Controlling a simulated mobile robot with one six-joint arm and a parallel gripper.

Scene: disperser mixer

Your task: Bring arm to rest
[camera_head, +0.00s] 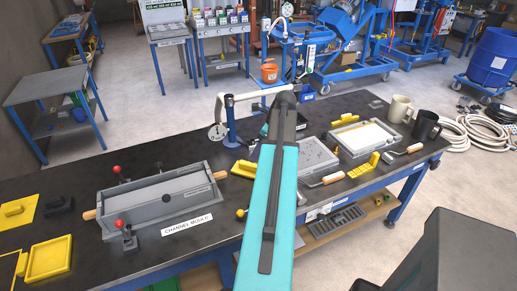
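My arm's teal link (270,200) reaches forward from the bottom middle over the black workbench (75,205). Its dark far joint (285,103) is above the bench's back part. I cannot make out my gripper; the far end of the arm is hidden or too small to tell. No held object can be seen.
A grey channel mould (160,198) with red-knobbed clamps lies left of the arm. A blue post (230,125) with a dial gauge (217,132) stands close left. Right are grey trays (365,138), trowels and two mugs (400,108). Yellow pieces (48,258) lie front left.

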